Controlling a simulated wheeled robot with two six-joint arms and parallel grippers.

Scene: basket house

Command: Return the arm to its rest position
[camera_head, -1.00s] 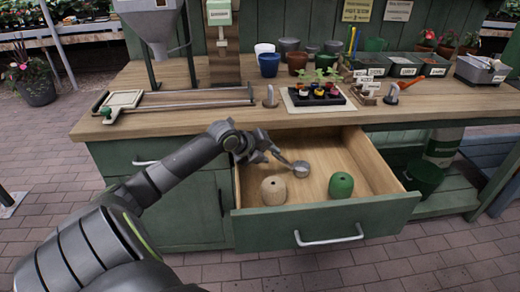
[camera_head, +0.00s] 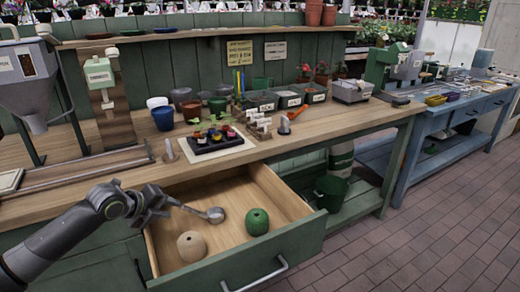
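My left arm comes in from the lower left. Its gripper (camera_head: 163,203) is over the left side of the open drawer (camera_head: 288,203), at the handle end of a small metal scoop (camera_head: 214,214). The scoop's bowl is over the drawer. I cannot tell whether the fingers are closed on the handle or just beside it. In the drawer are a beige twine ball (camera_head: 191,246) at the front left and a green twine ball (camera_head: 257,221) to its right. My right gripper is not in view.
The wooden bench top (camera_head: 365,122) is above the drawer. On it stand a seedling tray (camera_head: 212,138), a blue pot (camera_head: 163,118) and a grey bin (camera_head: 352,91). A green bucket (camera_head: 330,192) is on the shelf below. A blue bench (camera_head: 430,160) stands at the right, with open brick floor in front.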

